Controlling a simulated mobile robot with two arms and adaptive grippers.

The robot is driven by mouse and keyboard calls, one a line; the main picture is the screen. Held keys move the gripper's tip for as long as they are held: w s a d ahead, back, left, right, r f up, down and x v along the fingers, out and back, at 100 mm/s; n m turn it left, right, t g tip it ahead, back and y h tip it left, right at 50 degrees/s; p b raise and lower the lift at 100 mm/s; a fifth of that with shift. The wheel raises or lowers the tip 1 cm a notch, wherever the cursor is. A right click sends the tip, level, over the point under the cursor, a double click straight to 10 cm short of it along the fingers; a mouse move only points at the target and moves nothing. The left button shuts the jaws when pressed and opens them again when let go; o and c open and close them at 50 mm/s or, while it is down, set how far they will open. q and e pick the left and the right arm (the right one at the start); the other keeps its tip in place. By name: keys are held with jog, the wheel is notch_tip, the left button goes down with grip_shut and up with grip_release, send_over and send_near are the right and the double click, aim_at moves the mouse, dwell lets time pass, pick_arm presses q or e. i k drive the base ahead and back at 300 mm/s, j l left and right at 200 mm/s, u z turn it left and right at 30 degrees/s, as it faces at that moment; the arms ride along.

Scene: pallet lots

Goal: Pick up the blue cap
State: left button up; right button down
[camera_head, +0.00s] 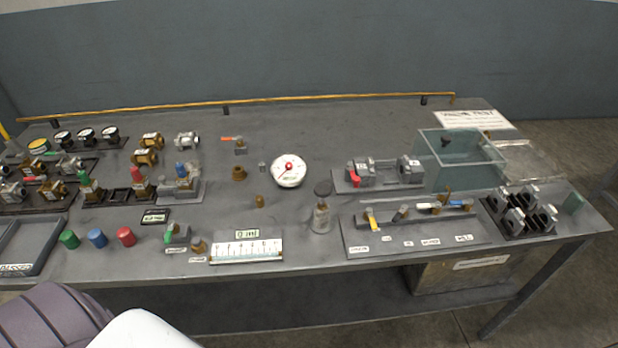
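A blue cap (97,238) stands on the grey bench near its front edge, at the left. A green cap (69,239) stands to its left and a red cap (126,236) to its right, both apart from it. Another blue piece (181,169) sits on a fitting farther back. Neither of my grippers shows in the head view.
A dark tray (26,268) lies left of the caps. A green-handled valve (177,234) and a white scale plate (246,250) lie to their right. Behind are racks of fittings, a round gauge (288,170), a bottle (321,215) and a clear tank (459,160).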

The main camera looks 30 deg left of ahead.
aim_at(95, 236)
jog(key=u, duration=2.35)
